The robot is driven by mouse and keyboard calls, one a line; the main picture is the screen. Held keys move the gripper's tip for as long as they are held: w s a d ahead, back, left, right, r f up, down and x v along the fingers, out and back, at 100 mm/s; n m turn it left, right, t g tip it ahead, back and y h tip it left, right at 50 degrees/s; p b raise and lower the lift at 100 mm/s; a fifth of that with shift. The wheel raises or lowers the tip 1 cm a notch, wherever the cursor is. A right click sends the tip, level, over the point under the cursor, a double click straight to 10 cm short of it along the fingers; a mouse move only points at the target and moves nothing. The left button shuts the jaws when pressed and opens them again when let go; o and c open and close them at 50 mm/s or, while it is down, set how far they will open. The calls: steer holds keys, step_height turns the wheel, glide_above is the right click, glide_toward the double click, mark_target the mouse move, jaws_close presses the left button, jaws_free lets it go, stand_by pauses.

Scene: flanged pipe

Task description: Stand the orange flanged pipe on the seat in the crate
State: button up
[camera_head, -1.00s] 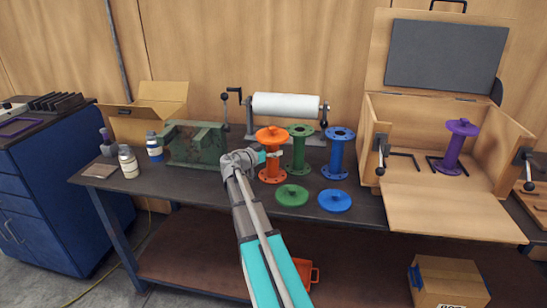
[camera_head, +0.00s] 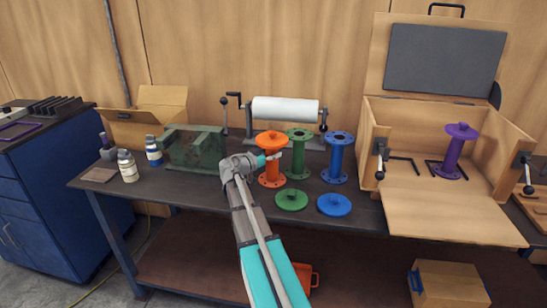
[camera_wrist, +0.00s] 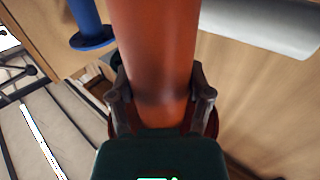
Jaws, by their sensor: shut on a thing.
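The orange flanged pipe (camera_head: 270,162) stands upright on the dark bench, with a knobbed orange cover on top. My gripper (camera_head: 263,161) reaches it from the left and is shut around its shaft. The wrist view shows both fingers of my gripper (camera_wrist: 160,100) on either side of the orange shaft (camera_wrist: 152,45); its ends are outside that view. The wooden crate (camera_head: 450,215) stands open at the right, lid raised and front panel lowered. A dark bracket-like seat (camera_head: 404,160) is empty on its left side. A purple flanged pipe (camera_head: 455,155) stands at a similar seat on its right.
A green flanged pipe (camera_head: 298,158) and a blue one (camera_head: 336,162) stand just right of the orange pipe, towards the crate. A green cover (camera_head: 291,199) and a blue cover (camera_head: 334,205) lie in front. A paper roll (camera_head: 286,110) stands behind, a green metal block (camera_head: 195,150) at left.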

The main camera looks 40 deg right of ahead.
mark_target(274, 145)
steer(key=shift+r, duration=0.15)
step_height(274, 145, up, 3)
steer(key=p, duration=0.3)
steer(key=shift+r, duration=0.15)
steer(key=s+a+r+p, duration=0.1)
steer(key=r+p, duration=0.1)
steer(key=s+a+r+p, duration=0.1)
steer(key=s+r+p, duration=0.1)
steer(key=s+a+r+p, duration=0.1)
steer(key=r+p, duration=0.1)
steer(key=shift+s+a+r+p, duration=0.15)
steer(key=shift+s+p, duration=0.25)
steer(key=s+a+r+p, duration=0.3)
steer(key=s+a, duration=0.1)
steer(key=s, duration=0.2)
steer(key=shift+s+a, duration=0.3)
steer(key=shift+s, duration=0.1)
steer(key=shift+r, duration=0.1)
steer(key=shift+a, duration=0.1)
